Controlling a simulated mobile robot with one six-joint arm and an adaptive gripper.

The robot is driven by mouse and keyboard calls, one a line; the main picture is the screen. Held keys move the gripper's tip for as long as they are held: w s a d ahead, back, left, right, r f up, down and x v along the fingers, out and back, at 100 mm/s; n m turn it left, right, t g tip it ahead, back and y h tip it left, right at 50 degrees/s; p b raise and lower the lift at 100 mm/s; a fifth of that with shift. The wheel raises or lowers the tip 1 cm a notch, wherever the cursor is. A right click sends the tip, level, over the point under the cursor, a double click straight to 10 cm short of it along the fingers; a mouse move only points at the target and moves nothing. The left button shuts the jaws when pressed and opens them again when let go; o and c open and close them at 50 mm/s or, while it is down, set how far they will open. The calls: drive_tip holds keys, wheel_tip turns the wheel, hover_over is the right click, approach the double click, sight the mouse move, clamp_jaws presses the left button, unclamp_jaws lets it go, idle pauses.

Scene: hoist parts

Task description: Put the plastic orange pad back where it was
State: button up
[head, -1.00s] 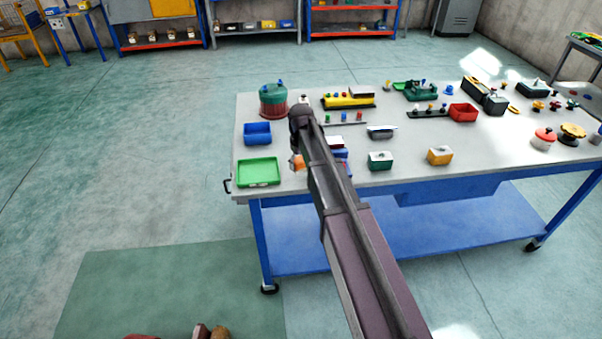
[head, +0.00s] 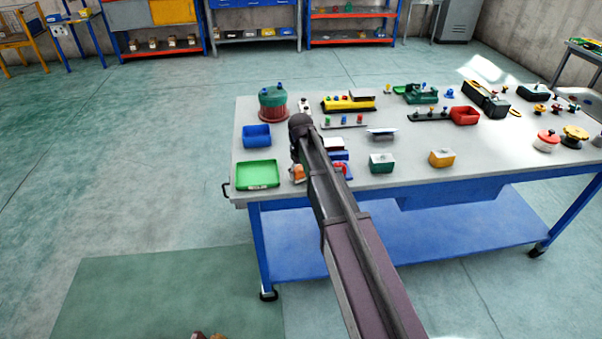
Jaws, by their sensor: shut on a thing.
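The orange pad (head: 298,173) shows as a small orange patch just left of my arm, right of the green tray. My gripper (head: 297,165) is at the far end of the arm, mostly hidden behind the arm links, and is shut on the orange pad. The fingertips are too small to make out. I cannot tell whether the pad touches the table (head: 220,215) or hangs just above it.
The green tray (head: 258,187) and a blue bin (head: 257,143) stand left of the gripper. A green-and-red drum (head: 273,115) is behind. Blue and red parts (head: 343,168) lie close on the right. A green box (head: 381,168) and a yellow box (head: 441,163) stand further right.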

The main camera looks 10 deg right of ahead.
sight(301, 168)
drive_tip(key=shift+f, duration=0.3)
drive_tip(key=o, duration=0.8)
drive_tip(key=shift+r, duration=0.2)
wheel_tip(301, 168, up, 13)
drive_tip(key=p, duration=1.2)
drive_tip(key=shift+f+p, duration=0.1)
drive_tip(key=shift+p, duration=0.3)
drive_tip(key=s+d+m, duration=0.1)
drive_tip(key=s+d, duration=0.2)
drive_tip(key=s, duration=0.4)
drive_tip(key=s+d+m, duration=0.2)
drive_tip(key=s+d, duration=0.1)
drive_tip(key=s, duration=0.4)
drive_tip(key=s+d+m, duration=0.1)
drive_tip(key=s+d, duration=0.2)
drive_tip(key=s, duration=0.5)
drive_tip(key=shift+f+m, duration=0.1)
drive_tip(key=shift+m, duration=0.3)
